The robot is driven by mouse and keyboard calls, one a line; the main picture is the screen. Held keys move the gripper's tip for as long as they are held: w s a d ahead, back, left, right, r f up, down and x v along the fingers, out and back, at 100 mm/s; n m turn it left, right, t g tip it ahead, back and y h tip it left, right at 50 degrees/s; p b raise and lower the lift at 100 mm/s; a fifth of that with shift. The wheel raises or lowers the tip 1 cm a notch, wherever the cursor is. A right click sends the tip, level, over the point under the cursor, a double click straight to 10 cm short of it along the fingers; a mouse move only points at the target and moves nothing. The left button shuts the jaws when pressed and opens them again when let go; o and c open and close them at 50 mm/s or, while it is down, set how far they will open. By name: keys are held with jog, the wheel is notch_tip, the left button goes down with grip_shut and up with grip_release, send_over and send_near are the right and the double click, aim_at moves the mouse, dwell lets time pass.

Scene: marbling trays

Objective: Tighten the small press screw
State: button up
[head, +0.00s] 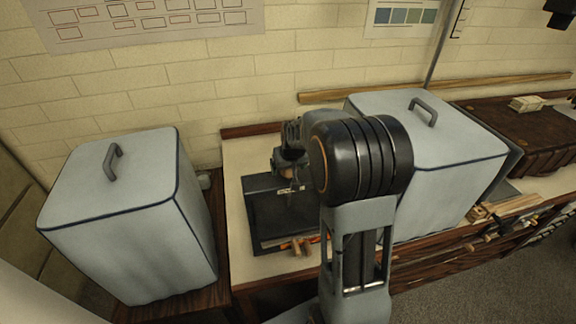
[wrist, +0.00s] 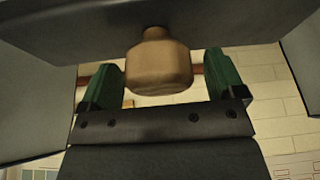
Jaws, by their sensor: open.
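The small press (head: 262,212) is a dark boxy frame on the pale worktop, partly hidden by my arm. In the wrist view, a tan, rounded knob with a narrower neck, apparently its screw (wrist: 158,66), meets a dark flat part of the press (wrist: 225,20). My gripper (wrist: 163,78) is open, with one green finger on each side of the knob. A narrow gap shows at the right finger; the left finger is very close, and I cannot tell whether it touches. In the head view my gripper (head: 290,160) is at the press's top, largely hidden.
A pale lidded bin (head: 130,235) stands left of the worktop (head: 236,160), and another bin (head: 450,190) stands right, behind my arm. Small wooden and orange items (head: 298,246) lie in front of the press. A brick wall (head: 160,85) closes the back.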

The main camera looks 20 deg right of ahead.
jog(key=c, duration=0.9)
jog(key=shift+c, duration=0.2)
jog(key=shift+m, duration=0.4)
jog(key=m+b, duration=0.1)
jog(key=m+h+b, duration=0.1)
jog(key=m+b, duration=0.1)
jog(key=shift+f+g+h, duration=0.25)
jog(key=shift+g+h, duration=0.05)
jog(key=shift+r+m+g+h+b, duration=0.2)
jog(key=shift+m+g+h+b, duration=0.15)
jog(key=shift+m+b, duration=1.1)
jog(key=shift+m, duration=0.25)
jog(key=o, duration=0.9)
